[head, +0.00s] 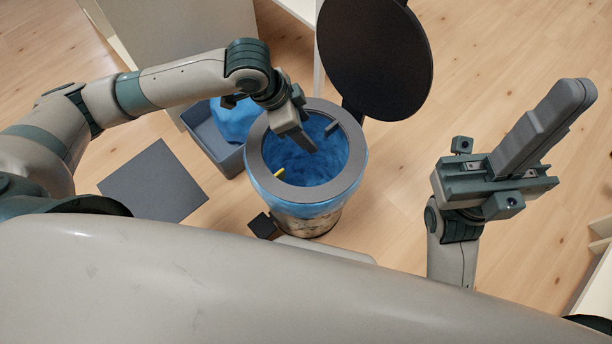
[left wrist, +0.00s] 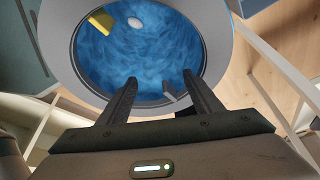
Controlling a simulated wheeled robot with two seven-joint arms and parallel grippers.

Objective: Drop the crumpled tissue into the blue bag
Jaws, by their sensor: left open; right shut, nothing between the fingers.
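The blue bag (head: 300,165) lines a round bin and folds over its sides under a grey ring. In the left wrist view the bag's inside (left wrist: 150,50) fills the opening. A small white lump that looks like the crumpled tissue (left wrist: 135,23) shows against the blue there, apart from my fingers. I do not see it in the head view. My left gripper (head: 322,140) is open and empty over the bin's opening; its two spread fingers also show in the left wrist view (left wrist: 160,79). My right gripper (head: 584,93) is shut and empty, off to the right.
A yellow item (head: 279,173) sits at the inner left edge of the opening. The bin's round black lid (head: 375,50) stands raised behind. A grey box (head: 226,160) with blue lining is left of the bin, near a dark flat panel (head: 153,182). Wooden floor is clear at right.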

